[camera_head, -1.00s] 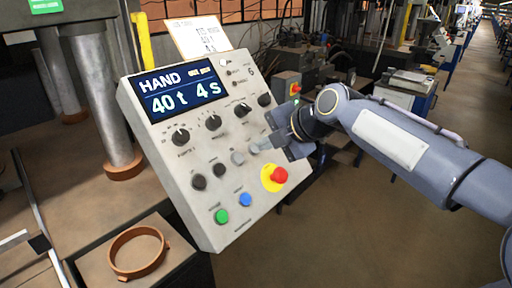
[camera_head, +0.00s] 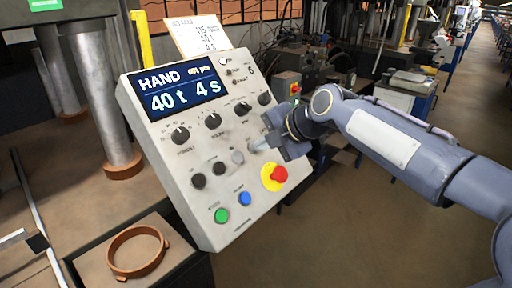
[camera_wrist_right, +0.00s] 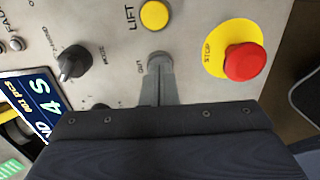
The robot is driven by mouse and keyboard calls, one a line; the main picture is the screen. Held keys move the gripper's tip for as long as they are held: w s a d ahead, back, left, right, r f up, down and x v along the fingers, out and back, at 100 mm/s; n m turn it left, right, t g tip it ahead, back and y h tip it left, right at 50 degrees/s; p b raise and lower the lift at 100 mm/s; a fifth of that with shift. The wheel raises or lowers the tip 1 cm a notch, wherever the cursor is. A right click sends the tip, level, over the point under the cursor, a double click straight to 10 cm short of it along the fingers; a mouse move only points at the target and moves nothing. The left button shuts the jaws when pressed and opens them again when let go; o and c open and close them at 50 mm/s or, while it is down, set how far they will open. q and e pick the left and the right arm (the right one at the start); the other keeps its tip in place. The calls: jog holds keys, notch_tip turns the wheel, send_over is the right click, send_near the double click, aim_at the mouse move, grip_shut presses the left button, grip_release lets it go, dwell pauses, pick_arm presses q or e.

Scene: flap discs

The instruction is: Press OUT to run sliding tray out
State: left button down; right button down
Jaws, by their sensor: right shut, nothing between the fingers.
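The tilted grey control panel (camera_head: 205,225) fills the middle of the head view, with a display (camera_head: 180,90) reading HAND, 40 t, 4 s. My right gripper (camera_head: 258,146) is shut and empty, with its fingertips at the panel face in the row of buttons. In the right wrist view the closed fingertips (camera_wrist_right: 160,62) overlap a grey round button (camera_wrist_right: 159,54) beside the small label OUT. The fingers cover most of this button. I cannot tell whether it is touched or pressed in. I cannot pick out the sliding tray for certain.
A red STOP button (camera_head: 279,174) on a yellow base sits close to my right gripper. A yellow LIFT button (camera_wrist_right: 154,15) is above the fingertips in the wrist view. Green (camera_head: 222,215) and blue (camera_head: 245,199) buttons are lower. A brown ring (camera_head: 138,268) lies at lower left.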

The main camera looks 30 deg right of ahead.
pick_arm(q)
jog(key=shift+f, duration=0.2)
pick_arm(e)
jog(key=shift+w+f, duration=0.2)
pick_arm(q)
jog(key=shift+f+b, duration=0.35)
jog(key=shift+b, duration=0.15)
pick_arm(e)
jog(key=shift+a+f, duration=0.1)
dwell(0.4)
pick_arm(q)
jog(key=shift+r+p, duration=0.65)
pick_arm(e)
jog(key=v, duration=0.8)
pick_arm(q)
jog(key=shift+s, duration=0.15)
